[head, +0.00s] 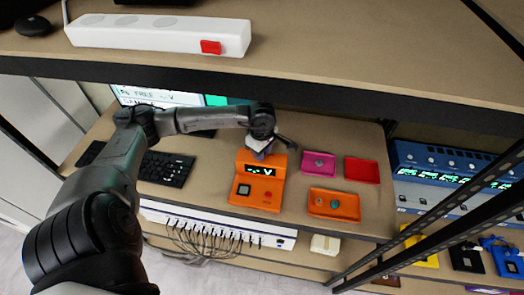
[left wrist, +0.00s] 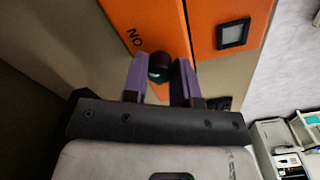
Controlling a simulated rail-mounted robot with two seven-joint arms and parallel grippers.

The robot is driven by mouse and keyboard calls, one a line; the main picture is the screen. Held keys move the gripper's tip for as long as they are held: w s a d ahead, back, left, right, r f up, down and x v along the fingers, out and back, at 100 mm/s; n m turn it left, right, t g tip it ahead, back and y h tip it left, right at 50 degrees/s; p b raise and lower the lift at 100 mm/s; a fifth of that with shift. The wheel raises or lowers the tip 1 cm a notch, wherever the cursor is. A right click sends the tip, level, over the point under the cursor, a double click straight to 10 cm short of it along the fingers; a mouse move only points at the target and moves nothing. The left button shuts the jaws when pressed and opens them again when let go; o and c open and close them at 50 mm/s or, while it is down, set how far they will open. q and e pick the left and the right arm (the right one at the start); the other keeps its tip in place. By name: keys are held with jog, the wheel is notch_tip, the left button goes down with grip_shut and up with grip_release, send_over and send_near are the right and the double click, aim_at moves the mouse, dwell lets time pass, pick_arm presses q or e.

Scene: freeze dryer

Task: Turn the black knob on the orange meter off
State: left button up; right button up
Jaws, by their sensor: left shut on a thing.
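The orange meter (head: 258,184) stands on the middle shelf in the head view, with a lit display on its sloped face. In the left wrist view the meter's orange housing (left wrist: 220,15) fills the top, with the letters "ON" beside the black knob (left wrist: 158,66). My left gripper (left wrist: 160,72) has its two purple fingers shut on the knob, one on each side. In the head view my left gripper (head: 262,152) is at the back top of the meter, and the knob is hidden there. My right gripper is not in view.
A black keyboard (head: 165,168) lies left of the meter. A magenta tray (head: 319,164), a red tray (head: 361,171) and an orange tray (head: 334,205) lie to its right.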

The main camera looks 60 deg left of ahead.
pick_arm(q)
jog(key=shift+f+n+b, duration=0.15)
jog(key=shift+n+b, duration=1.1)
jog(key=shift+n, duration=0.35)
jog(key=n+b, duration=0.2)
jog(key=n, duration=0.2)
jog(key=shift+n, duration=0.3)
jog(key=n+b, duration=0.2)
jog(key=n, duration=0.2)
jog(key=shift+n+b, duration=0.6)
jog(key=shift+n, duration=1.4)
jog(key=o, duration=0.9)
jog(key=shift+o, duration=0.2)
jog(key=shift+r, duration=0.25)
notch_tip(320, 180, up, 14)
jog(key=shift+f+p, duration=0.2)
jog(key=shift+p, duration=0.1)
